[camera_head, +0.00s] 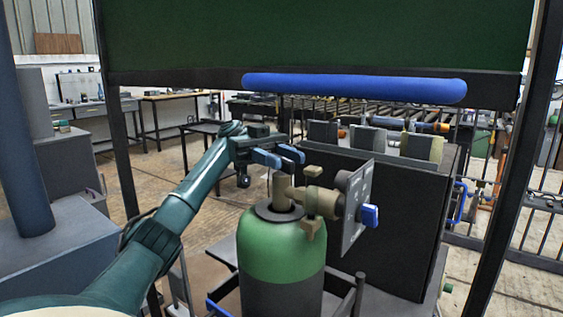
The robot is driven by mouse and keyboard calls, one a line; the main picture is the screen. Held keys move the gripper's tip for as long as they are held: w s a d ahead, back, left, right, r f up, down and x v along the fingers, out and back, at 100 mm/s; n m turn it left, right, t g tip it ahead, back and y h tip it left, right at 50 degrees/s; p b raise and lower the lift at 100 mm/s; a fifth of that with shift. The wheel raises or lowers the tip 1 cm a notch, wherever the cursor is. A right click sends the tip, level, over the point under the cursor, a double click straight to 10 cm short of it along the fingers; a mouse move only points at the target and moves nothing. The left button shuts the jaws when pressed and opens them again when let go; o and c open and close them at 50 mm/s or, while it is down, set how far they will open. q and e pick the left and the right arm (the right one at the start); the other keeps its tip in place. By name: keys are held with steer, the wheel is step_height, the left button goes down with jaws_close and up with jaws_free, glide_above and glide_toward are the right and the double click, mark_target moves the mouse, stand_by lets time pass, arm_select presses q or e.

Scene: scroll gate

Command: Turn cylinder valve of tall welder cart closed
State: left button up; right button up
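The welder cart's gas cylinder (282,248) stands upright in the lower middle, with a green shoulder and a darker body below. A tan valve body (283,190) rises from its neck, with tan fittings (318,200) to the right. A grey panel with a blue knob (369,215) is beside the fittings. My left gripper (281,159) reaches in from the left, just above the valve body. Its two blue fingers are apart, with nothing seen between them. I cannot tell whether they touch the valve. No separate handwheel can be made out. My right gripper is not in view.
A dark cabinet (395,225) stands close to the right of the cylinder. A green scroll gate (320,35) with a blue bottom bar (355,88) hangs above, between dark posts. Cart rails (345,300) flank the cylinder. Open floor shows behind left.

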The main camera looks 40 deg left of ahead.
arm_select(q)
step_height(320, 180, up, 8)
steer(key=shift+p, duration=0.85)
steer(key=shift+r, duration=0.55)
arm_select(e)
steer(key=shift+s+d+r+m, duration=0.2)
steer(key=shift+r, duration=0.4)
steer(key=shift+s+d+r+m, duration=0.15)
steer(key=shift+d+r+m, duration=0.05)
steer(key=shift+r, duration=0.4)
